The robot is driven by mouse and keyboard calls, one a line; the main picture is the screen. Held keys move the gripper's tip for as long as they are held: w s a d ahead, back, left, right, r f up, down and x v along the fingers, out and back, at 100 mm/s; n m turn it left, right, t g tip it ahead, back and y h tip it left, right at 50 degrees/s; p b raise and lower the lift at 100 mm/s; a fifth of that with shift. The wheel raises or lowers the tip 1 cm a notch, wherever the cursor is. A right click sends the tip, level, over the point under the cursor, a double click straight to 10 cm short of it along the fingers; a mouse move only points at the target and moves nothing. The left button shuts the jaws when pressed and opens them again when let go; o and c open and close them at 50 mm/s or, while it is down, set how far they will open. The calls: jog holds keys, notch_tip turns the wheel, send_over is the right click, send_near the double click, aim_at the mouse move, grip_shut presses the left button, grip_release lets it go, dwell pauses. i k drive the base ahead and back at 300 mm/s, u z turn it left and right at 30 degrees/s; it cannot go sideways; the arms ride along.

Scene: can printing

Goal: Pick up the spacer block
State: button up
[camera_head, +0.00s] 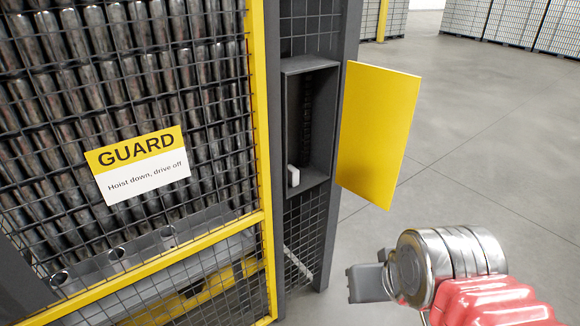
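A small white block (294,176), the only thing in view that looks like a spacer block, stands near the bottom of a tall grey open box (318,181) on the dark post. My gripper (366,282) is at the lower right, in front of the grey floor. It is well apart from the block, to the right of it and lower in the picture. Its grey fingers point left and partly overlap in this view, so the gap between them cannot be made out. Nothing shows held at the visible part of the fingers.
A yellow door panel (376,132) stands swung out to the right of the box. A mesh guard with a yellow frame (259,130) and a GUARD sign (140,166) fills the left. Pallets of cans (494,18) stand far back. The floor (470,140) at right is clear.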

aim_at(292, 173)
jog(key=u, duration=0.25)
jog(key=i, duration=0.65)
jog(key=u, duration=0.8)
jog(key=i, duration=0.45)
jog(key=u, duration=0.3)
